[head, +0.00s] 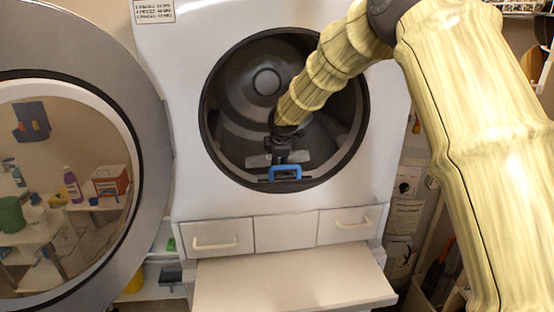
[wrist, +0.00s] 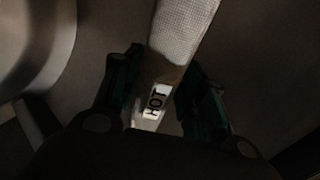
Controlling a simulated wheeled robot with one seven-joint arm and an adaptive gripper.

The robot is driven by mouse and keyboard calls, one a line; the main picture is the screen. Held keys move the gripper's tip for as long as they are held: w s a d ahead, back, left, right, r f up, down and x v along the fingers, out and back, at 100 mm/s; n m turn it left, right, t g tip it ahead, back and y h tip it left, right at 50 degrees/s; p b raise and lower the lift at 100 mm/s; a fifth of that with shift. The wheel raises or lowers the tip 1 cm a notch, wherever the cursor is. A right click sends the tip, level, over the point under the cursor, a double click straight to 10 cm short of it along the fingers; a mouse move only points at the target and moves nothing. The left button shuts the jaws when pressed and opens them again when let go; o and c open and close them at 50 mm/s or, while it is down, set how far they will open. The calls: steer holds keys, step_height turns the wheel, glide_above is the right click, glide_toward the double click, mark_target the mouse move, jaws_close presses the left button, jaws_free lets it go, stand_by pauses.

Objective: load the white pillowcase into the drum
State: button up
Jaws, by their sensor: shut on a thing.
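The white pillowcase (wrist: 186,32) shows in the wrist view as a pale, woven-textured strip with a tag reading HOT. It runs between the two fingers of my gripper (wrist: 162,85), which is shut on it. In the head view my gripper (head: 281,152) is inside the round opening of the drum (head: 240,95), low and near the front rim. A pale grey patch (head: 297,157) beside it looks like part of the pillowcase, dim and mostly hidden. A blue bracket-like piece (head: 285,172) shows just below my gripper, close to the lower rim; I cannot tell what it belongs to.
The round glass door (head: 150,150) stands open at the left. Drawers with handles (head: 222,245) and a pale pull-out shelf (head: 290,282) lie below the opening. My arm crosses the opening's upper right rim. The drum's upper left interior looks clear.

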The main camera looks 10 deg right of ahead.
steer(key=o, duration=1.2)
steer(key=shift+o, duration=0.2)
steer(key=shift+r, duration=0.1)
